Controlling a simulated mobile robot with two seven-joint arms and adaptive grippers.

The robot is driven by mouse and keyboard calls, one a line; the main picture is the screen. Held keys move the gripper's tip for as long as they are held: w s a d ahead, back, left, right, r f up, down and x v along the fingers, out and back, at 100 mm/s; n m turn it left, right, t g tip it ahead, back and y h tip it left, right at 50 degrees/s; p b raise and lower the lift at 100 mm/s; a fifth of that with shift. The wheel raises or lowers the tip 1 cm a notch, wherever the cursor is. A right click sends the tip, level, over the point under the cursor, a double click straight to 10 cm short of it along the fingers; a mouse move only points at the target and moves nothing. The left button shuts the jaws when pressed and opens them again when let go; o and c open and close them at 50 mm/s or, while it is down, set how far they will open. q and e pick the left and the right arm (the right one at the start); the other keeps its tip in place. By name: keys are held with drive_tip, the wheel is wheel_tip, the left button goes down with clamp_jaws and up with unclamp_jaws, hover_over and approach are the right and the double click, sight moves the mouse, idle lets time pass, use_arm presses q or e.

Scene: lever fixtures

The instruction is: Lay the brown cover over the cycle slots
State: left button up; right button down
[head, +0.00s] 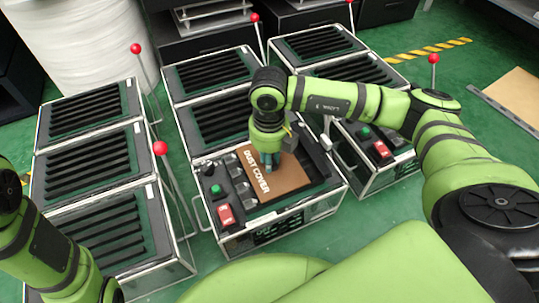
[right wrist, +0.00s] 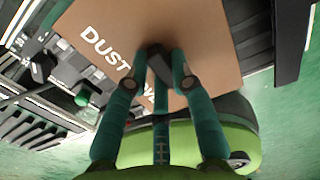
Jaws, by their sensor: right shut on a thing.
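The brown cover (head: 284,181), a flat square plate lettered DUST COVER, is at the front section of the middle machine. Its lettering also shows in the right wrist view (right wrist: 98,46). My right gripper (head: 270,165) points down onto it; in the right wrist view, its fingers (right wrist: 162,70) are shut on a dark raised grip at the cover's middle. The cover hides most of what lies beneath, so I cannot tell whether it rests on the machine or hovers. Dark slots (head: 222,118) show in the section behind. My left arm is at lower left; its gripper is out of view.
A green button (head: 216,190), a red switch (head: 225,214) and silver parts (head: 243,187) sit left of the cover. Red-knobbed levers stand by the machines, one (head: 160,148) near the left machine (head: 110,222). Another machine (head: 376,148) stands right, partly behind my arm.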

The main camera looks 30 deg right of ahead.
drive_tip(key=shift+f, duration=0.2)
drive_tip(key=c, duration=1)
unclamp_jaws()
